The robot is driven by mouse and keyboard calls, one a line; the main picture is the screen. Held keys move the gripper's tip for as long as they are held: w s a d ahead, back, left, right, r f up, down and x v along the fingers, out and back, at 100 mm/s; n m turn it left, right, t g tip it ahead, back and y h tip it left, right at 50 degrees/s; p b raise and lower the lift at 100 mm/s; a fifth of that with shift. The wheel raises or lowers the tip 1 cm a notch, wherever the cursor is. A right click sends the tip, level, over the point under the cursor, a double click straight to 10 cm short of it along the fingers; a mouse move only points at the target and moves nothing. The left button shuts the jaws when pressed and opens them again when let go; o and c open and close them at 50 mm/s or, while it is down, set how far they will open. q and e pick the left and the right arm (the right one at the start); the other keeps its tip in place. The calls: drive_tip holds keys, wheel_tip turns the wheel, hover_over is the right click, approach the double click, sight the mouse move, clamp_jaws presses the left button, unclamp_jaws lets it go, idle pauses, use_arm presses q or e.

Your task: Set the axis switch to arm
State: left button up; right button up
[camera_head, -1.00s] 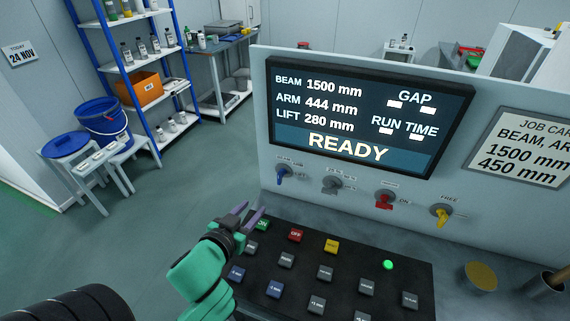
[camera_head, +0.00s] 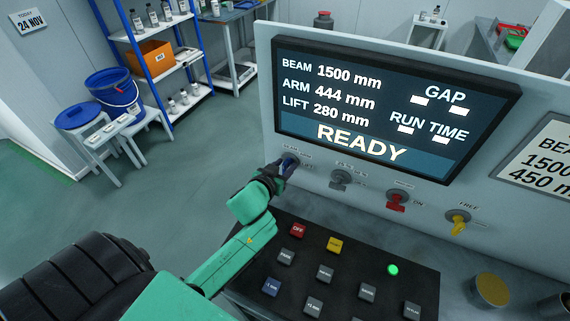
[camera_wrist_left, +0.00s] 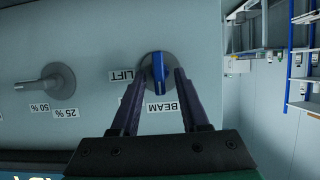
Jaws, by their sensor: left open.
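The axis switch is a blue-handled knob on a round grey base, and it shows in the left wrist view (camera_wrist_left: 159,68) between my fingers. The wrist view is upside down, with a LIFT label to the knob's left and a BEAM label below right. An ARM label cannot be read there, and I cannot tell which label the handle points to. My left gripper (camera_head: 287,167) is at the leftmost knob below the screen and largely hides it. The fingers are open, one on each side of the handle; contact cannot be told. My right gripper is not in view.
The screen (camera_head: 390,108) above reads READY. A grey knob (camera_head: 341,178), a red knob (camera_head: 397,200) and a yellow knob (camera_head: 458,223) stand to the right along the panel. The black button console (camera_head: 375,262) lies below my left arm.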

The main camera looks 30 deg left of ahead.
use_arm(q)
drive_tip(key=shift+w, duration=0.1)
drive_tip(key=shift+f, duration=0.1)
clamp_jaws()
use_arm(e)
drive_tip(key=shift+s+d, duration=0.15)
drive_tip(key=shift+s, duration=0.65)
